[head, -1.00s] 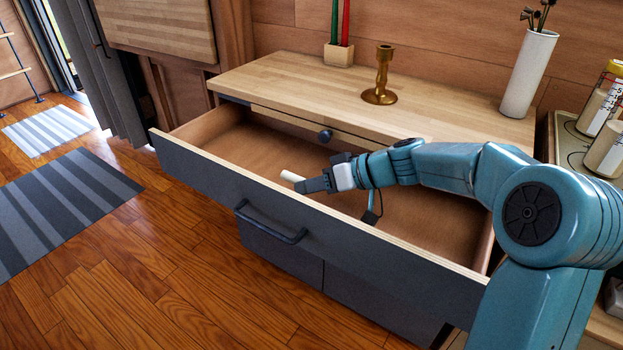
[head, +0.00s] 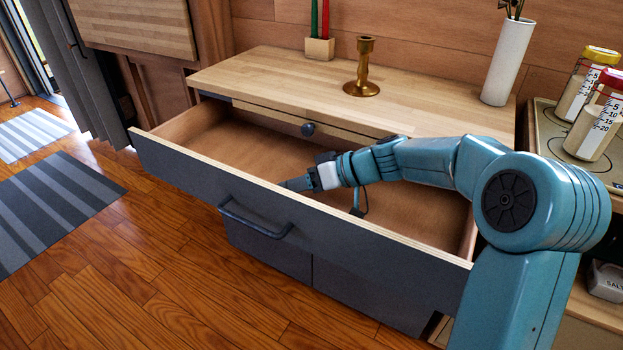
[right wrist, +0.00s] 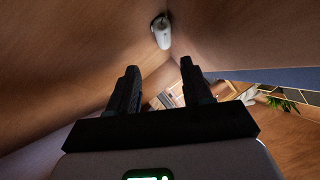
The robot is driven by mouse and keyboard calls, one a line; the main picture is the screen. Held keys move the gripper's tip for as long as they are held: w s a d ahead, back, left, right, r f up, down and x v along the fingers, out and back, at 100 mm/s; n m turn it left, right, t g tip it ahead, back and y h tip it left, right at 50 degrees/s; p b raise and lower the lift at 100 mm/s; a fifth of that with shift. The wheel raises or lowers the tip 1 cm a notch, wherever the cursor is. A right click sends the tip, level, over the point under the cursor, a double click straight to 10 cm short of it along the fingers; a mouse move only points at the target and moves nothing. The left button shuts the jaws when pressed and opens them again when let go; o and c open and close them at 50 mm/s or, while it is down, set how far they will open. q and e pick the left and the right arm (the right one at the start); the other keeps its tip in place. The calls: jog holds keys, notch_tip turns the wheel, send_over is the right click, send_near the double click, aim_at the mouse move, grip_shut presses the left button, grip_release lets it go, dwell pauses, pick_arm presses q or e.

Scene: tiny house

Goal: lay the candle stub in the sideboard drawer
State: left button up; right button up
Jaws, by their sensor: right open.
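The candle stub (right wrist: 162,32) is a short white cylinder with a dark end. In the right wrist view it is inside the drawer, by the corner where two brown inner faces meet, beyond my fingertips and apart from them. In the head view it does not show. The sideboard drawer (head: 285,222) is pulled wide open, with a dark front and a brown inside. My right gripper (head: 288,184) reaches into it, just behind the front panel, its tips partly hidden. Its two fingers (right wrist: 158,80) are apart and empty. My left gripper is not in view.
On the sideboard top (head: 290,80) stand a brass candlestick (head: 362,68), a wooden block with red and green candles (head: 319,48) and a white vase (head: 507,62). Jars (head: 596,125) stand at the right. The floor before the drawer is clear.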

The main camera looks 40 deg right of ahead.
jog(key=p+v, duration=0.3)
jog(key=v, duration=1.3)
jog(key=shift+r, duration=0.15)
jog(key=shift+a+p, duration=0.1)
jog(key=shift+p, duration=0.2)
